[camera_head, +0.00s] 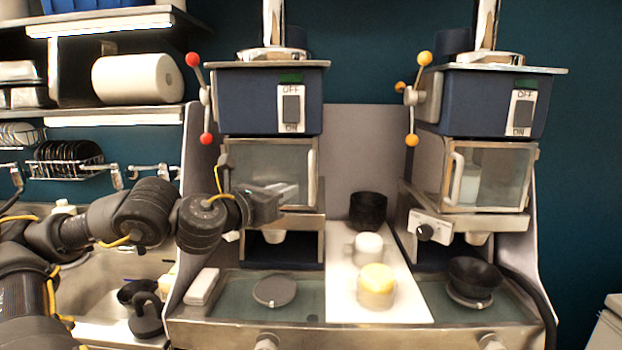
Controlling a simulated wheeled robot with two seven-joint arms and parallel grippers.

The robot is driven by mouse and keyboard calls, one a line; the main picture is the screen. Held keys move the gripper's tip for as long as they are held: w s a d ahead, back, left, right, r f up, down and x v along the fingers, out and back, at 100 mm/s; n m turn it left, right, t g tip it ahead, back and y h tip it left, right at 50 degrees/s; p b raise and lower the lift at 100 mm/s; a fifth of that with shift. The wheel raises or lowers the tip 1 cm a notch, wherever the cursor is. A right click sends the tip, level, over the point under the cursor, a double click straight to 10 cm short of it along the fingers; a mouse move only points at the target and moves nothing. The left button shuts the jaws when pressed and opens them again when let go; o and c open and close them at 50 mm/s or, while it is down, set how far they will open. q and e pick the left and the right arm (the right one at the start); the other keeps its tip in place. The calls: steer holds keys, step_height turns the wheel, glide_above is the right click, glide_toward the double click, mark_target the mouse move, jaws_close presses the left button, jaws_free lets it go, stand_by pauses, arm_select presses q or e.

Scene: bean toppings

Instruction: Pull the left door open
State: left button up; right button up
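The left machine has a clear door (265,158) in a metal frame, and it looks closed. Its pale vertical handle (312,172) is at the door's right edge. My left gripper (285,193) reaches in from the left, in front of the door's lower part. Its tips point right and stop a little short of the handle, apart from it in the picture. The fingers are small and pale against the glass, so I cannot tell their opening. My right gripper is out of view.
The right machine has a similar clear door (490,178). Below are a grey round disc (274,290), a yellow-topped container (376,285), a white container (368,247), a black cup (368,209) and a black bowl (474,276). A lever with red knobs (205,97) stands above left.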

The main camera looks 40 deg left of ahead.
mark_target(310, 177)
arm_select(q)
steer(key=w+p, duration=0.1)
steer(key=w, duration=0.2)
steer(key=w+p, duration=0.1)
steer(key=w, duration=0.3)
steer(key=w+a+p, duration=0.1)
steer(key=w+p, duration=0.1)
steer(key=w, duration=0.1)
steer(key=shift+w+r, duration=0.25)
steer(key=shift+w, duration=0.15)
jaws_close()
